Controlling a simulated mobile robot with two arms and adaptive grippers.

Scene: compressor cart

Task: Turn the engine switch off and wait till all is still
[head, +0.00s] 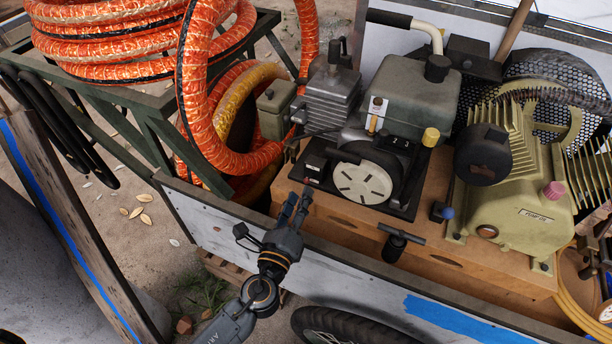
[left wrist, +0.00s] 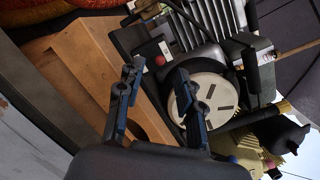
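The engine (head: 350,125) sits on the wooden deck of the cart, with a round white slotted recoil cover (head: 362,184) on its front. A small black box with a red mark, which looks like the engine switch (head: 313,168), is left of that cover. In the left wrist view the switch (left wrist: 160,60) shows a red part beyond the fingertips. My left gripper (head: 297,194) is in front of the deck, just below the switch in the picture. Its fingers (left wrist: 157,74) are apart with nothing between them. My right gripper is not in view.
An orange hose (head: 195,100) hangs left of the engine. A tan pump (head: 515,190) with a pink cap stands to the right. The cart's side board (head: 245,228) runs below the deck. A black T-handle (head: 400,240) sticks out at the deck's front.

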